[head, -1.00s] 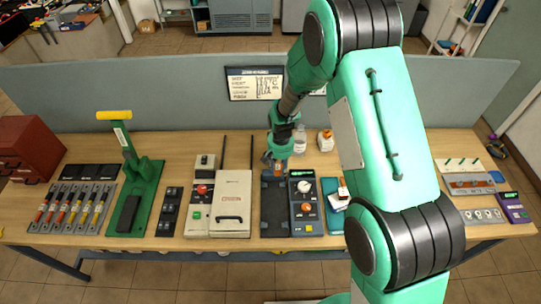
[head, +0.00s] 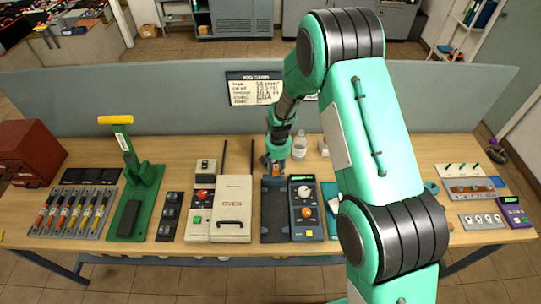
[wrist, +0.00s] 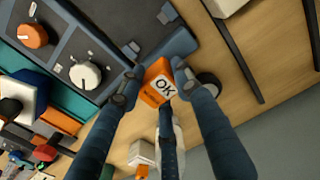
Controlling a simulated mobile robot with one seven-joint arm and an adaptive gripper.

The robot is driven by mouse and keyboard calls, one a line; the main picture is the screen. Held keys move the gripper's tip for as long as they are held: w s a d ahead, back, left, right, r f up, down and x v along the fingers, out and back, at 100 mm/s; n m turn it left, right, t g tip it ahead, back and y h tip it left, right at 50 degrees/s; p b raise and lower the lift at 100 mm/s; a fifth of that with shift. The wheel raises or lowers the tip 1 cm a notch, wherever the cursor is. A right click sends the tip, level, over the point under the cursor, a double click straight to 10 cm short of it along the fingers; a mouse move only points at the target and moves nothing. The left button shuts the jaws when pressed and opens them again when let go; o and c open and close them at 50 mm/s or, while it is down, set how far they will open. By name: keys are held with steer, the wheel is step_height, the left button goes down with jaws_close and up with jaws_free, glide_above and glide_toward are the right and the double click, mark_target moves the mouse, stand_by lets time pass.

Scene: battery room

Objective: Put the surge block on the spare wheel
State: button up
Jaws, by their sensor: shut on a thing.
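My gripper (head: 276,163) is at the far end of a dark upright-edged stand (head: 275,212), in the middle of the bench. In the wrist view my gripper (wrist: 155,85) is shut on an orange block with a white "OK" label (wrist: 158,86), which I take for the surge block. The block's orange side shows in the head view (head: 277,170). I cannot tell whether it touches the stand. A teal ring (head: 432,188) lies right of my arm, partly hidden; I cannot tell whether it is the spare wheel. A black round thing (wrist: 208,86) shows beside the fingers.
A green lever press (head: 138,195) is farther left. A white jar (head: 299,147) stands behind. A grey partition (head: 180,98) borders the bench's back.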

steer(key=w+a, duration=0.1)
steer(key=w, duration=0.3)
steer(key=w+a+p, duration=0.1)
steer(key=w, duration=0.3)
steer(key=w+f, duration=0.1)
steer(key=w, duration=0.3)
steer(key=shift+a+f, duration=0.1)
steer(key=shift+a, duration=0.3)
steer(key=shift+f, duration=0.1)
steer(key=shift+f+p, duration=0.55)
steer(key=shift+f, duration=1.1)
steer(key=shift+f, duration=0.1)
steer(key=o, duration=0.8)
steer(key=shift+f, duration=0.1)
steer(key=o, duration=0.4)
steer(key=shift+r, duration=0.25)
